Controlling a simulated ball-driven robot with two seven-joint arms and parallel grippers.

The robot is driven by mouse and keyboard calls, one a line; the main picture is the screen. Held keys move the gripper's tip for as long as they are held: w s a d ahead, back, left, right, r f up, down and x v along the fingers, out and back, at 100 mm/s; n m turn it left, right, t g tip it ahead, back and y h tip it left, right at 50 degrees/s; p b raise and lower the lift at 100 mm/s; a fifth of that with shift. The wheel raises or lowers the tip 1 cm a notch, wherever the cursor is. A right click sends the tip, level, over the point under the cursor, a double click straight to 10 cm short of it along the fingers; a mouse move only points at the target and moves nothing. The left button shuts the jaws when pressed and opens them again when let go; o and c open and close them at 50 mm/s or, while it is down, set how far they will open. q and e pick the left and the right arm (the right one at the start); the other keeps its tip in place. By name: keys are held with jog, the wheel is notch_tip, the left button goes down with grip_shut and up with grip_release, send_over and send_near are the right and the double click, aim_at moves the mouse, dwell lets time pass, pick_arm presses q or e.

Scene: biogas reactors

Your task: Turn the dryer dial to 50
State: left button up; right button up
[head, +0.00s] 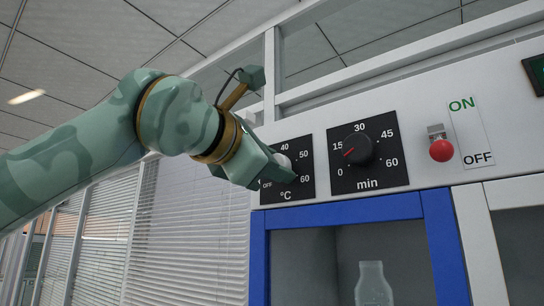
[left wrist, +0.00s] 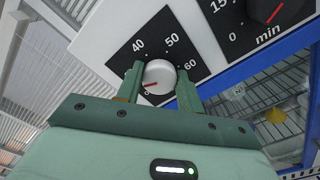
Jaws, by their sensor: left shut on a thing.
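The dryer temperature dial is a silver round knob (left wrist: 160,72) on a black °C plate (head: 304,188) marked OFF, 40, 50 and 60. In the left wrist view its red pointer line is on the lower left of the knob, away from the 50 and 60 marks. My left gripper (left wrist: 160,80) is shut on the knob, with one green finger on each side. In the head view the left gripper (head: 284,168) covers much of the plate, and only a pale bit of the knob shows. My right gripper is not in view.
Right of the temperature plate is a black minutes dial (head: 360,150), its red pointer near 15. Further right are a red-knobbed switch (head: 441,150) and an ON/OFF label (head: 470,131). Below is a blue-framed door (head: 345,212) with a glass bottle (head: 373,284) behind it.

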pick_arm(q)
jog(key=shift+w+f+m+p, duration=0.15)
jog(key=shift+m+p, duration=1.05)
jog(key=shift+m, duration=3)
jog(key=shift+s+f+m+p, duration=0.15)
jog(key=shift+m+p, duration=1.05)
jog(key=shift+m, duration=3)
jog(key=shift+w+f+m+p, duration=0.2)
jog(key=shift+m+p, duration=1)
jog(key=shift+m, duration=3)
jog(key=o, duration=0.8)
jog(key=shift+c, duration=0.2)
jog(key=shift+o, duration=1.2)
jog(key=shift+a, duration=0.1)
jog(key=shift+s+r, duration=0.1)
jog(key=shift+s, duration=0.05)
jog(key=b+v, duration=0.3)
jog(key=v, duration=1.3)
jog(key=shift+b, duration=0.35)
